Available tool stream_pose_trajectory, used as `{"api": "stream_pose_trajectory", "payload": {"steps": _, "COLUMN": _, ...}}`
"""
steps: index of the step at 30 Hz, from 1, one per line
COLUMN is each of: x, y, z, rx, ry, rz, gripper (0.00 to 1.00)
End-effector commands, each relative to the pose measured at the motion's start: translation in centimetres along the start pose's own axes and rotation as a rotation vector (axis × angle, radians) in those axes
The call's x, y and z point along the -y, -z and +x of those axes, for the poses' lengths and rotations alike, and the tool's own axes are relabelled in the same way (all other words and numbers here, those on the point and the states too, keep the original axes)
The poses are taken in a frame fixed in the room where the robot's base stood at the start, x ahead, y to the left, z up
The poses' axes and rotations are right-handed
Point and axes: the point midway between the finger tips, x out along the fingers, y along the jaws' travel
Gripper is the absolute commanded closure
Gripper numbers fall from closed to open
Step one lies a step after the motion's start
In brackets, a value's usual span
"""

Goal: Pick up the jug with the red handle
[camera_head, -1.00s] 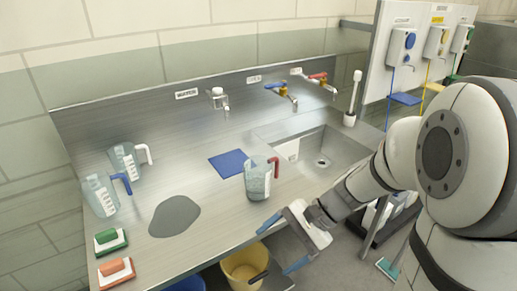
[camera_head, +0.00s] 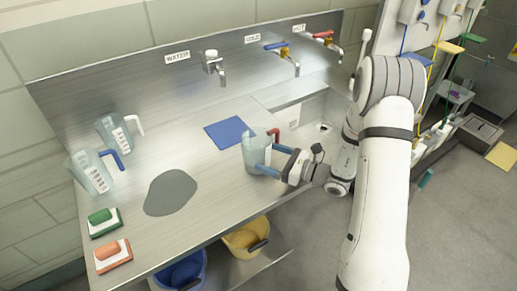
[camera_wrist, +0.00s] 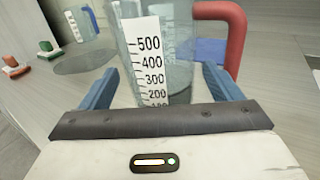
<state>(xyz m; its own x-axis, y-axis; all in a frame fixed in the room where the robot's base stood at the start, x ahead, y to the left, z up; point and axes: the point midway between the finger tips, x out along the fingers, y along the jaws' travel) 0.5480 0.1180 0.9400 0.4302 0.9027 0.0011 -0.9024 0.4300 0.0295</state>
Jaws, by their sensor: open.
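The jug with the red handle (camera_head: 257,150) is a clear measuring jug standing upright on the steel counter, left of the sink. Its red handle (camera_head: 274,135) points to the back right. In the wrist view the jug body (camera_wrist: 180,60) with its white scale fills the middle, and the red handle (camera_wrist: 236,40) is at the right. My gripper (camera_head: 268,160) is open at the jug's near right side. In the wrist view its two blue fingers (camera_wrist: 162,90) are on either side of the lower jug body; whether they touch it I cannot tell.
A jug with a blue handle (camera_head: 90,172) and one with a white handle (camera_head: 118,135) stand at the left. A blue mat (camera_head: 228,132) lies behind the jug, a grey patch (camera_head: 170,193) to its left. Brushes (camera_head: 112,255) lie front left. Taps (camera_head: 284,56) overhang the back.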

Motion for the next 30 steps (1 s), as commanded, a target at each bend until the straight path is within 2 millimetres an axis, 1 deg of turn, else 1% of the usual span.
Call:
{"api": "stream_pose_trajectory", "payload": {"steps": 6, "x": -0.3, "y": -0.3, "z": 3.5, "rx": -0.002, "ry": -0.009, "rz": 0.0, "gripper": 0.15}}
{"api": "stream_pose_trajectory", "payload": {"steps": 9, "x": -0.3, "y": -0.2, "z": 4.6, "rx": -0.002, "ry": -0.008, "rz": 0.0, "gripper": 0.15}}
{"api": "stream_pose_trajectory", "payload": {"steps": 12, "x": -0.4, "y": -0.1, "z": 5.1, "rx": -0.002, "ry": -0.008, "rz": -0.001, "gripper": 0.15}}
{"api": "stream_pose_trajectory", "payload": {"steps": 18, "x": -0.3, "y": -0.1, "z": 5.1, "rx": -0.002, "ry": -0.007, "rz": -0.001, "gripper": 0.15}}
{"api": "stream_pose_trajectory", "payload": {"steps": 30, "x": -0.4, "y": -0.1, "z": 5.2, "rx": -0.002, "ry": -0.008, "rz": -0.001, "gripper": 0.48}}
